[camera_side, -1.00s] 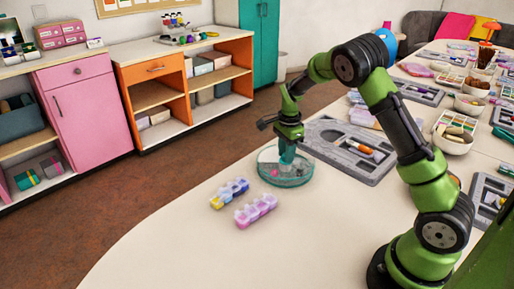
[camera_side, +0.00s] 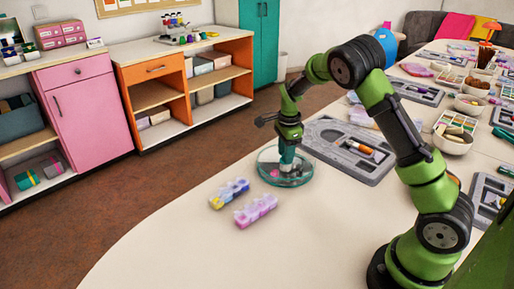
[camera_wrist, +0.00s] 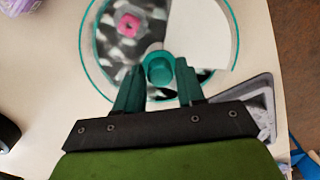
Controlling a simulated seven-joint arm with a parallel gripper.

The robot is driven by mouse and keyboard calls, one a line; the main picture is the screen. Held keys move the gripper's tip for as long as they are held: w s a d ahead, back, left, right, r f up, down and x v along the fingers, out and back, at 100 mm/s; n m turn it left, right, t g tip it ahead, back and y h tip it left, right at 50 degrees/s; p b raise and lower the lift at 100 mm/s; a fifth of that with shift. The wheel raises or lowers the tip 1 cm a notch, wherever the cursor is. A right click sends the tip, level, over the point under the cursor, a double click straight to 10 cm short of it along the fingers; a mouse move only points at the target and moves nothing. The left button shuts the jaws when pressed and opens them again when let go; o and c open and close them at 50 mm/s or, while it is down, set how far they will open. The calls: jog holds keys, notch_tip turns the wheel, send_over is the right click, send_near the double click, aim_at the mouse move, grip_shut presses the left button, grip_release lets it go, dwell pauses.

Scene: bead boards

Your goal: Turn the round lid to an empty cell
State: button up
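The round lid (camera_wrist: 111,53) sits on a round box with a teal rim (camera_side: 262,178). In the wrist view it shows a blotchy grey and white face and a white wedge (camera_wrist: 205,32) at upper right. A teal knob (camera_wrist: 159,68) stands at its centre. My gripper (camera_wrist: 159,72) points down at the centre, with one finger on each side of the knob, seemingly touching it. A pink piece with a dark centre (camera_wrist: 130,25) shows at upper left of the knob. I cannot tell which cells hold other things.
Two bead boxes, one blue and yellow (camera_side: 229,193) and one pink and purple (camera_side: 256,210), lie in front of the round box. A grey tray (camera_side: 345,165) lies close behind it to the right. The table's front left is clear.

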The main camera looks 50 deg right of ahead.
jog(key=shift+o, duration=1.3)
jog(key=shift+r, duration=0.1)
notch_tip(320, 180, up, 17)
jog(key=shift+s, duration=0.2)
jog(key=shift+a, duration=0.1)
